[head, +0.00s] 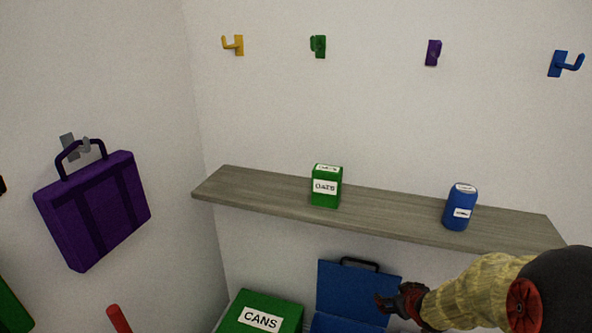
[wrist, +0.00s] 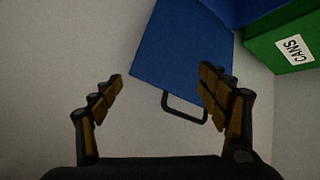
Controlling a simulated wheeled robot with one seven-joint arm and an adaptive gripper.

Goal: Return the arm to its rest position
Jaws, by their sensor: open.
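My gripper (head: 384,301) is at the lower right in the head view, at the end of my arm, in front of an open blue case (head: 345,287). In the wrist view my gripper (wrist: 160,90) has its two fingers spread wide with nothing between them. The blue case's lid (wrist: 185,45) and its dark handle (wrist: 185,108) show beyond the fingers in the wrist view. The handle seems apart from the fingers. The lower part of the case is partly cut off in the head view.
A grey shelf (head: 270,197) holds a green oats box (head: 325,187) and a blue can (head: 459,208) above my gripper. A green CANS box (head: 282,304) stands left of the case. A purple bag (head: 95,207) hangs at left. Coloured hooks (head: 318,46) line the wall.

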